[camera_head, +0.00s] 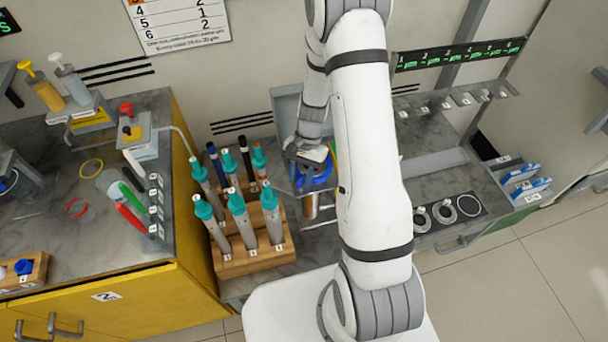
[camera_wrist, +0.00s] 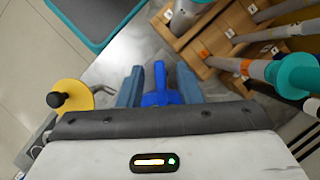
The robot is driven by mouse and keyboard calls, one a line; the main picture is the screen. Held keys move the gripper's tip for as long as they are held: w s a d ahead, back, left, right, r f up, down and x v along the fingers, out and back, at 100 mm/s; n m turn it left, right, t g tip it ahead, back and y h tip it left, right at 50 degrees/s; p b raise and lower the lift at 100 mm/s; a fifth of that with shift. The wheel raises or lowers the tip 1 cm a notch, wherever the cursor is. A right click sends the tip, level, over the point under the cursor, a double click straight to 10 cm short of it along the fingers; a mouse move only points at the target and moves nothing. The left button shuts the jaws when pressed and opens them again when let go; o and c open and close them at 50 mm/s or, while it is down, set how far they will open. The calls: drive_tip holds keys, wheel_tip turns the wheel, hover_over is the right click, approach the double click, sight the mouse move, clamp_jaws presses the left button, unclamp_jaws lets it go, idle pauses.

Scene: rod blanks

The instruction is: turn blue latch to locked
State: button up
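The blue latch (camera_wrist: 160,88) shows in the wrist view as a blue piece with a narrow upright tab, between my gripper's two blue-grey fingers. My gripper (camera_wrist: 159,85) has its fingers apart, one on each side of the latch. Gaps show beside the narrow tab; whether the wider base touches the fingers I cannot tell. In the head view my gripper (camera_head: 312,168) points down behind my arm, with blue parts (camera_head: 318,174) at its tip. Which of this blue is latch and which is finger is hard to tell. The latch's locked or unlocked marking is not visible.
A wooden rack (camera_head: 232,262) of grey rods with teal caps stands just left of my gripper. A yellow disc with a black knob (camera_wrist: 70,97) is left of the fingers in the wrist view. A copper-coloured cylinder (camera_head: 311,206) stands below my gripper. Round holders (camera_head: 445,211) lie right of my arm.

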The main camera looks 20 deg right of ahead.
drive_tip(key=v, duration=0.7)
drive_tip(key=shift+r, duration=0.35)
drive_tip(key=shift+w+d, duration=0.1)
wheel_tip(320, 180, up, 15)
drive_tip(key=n+t+h, duration=0.2)
drive_tip(key=n+t, duration=0.1)
drive_tip(key=n, duration=0.1)
hover_over(305, 175)
drive_tip(key=s+a, duration=0.1)
drive_tip(key=s, duration=0.6)
drive_tip(key=s+r+n+t, duration=0.3)
drive_tip(key=s+r, duration=0.3)
drive_tip(key=s, duration=0.4)
drive_tip(key=shift+s+r+n+h, duration=0.15)
drive_tip(key=shift+n+h, duration=0.25)
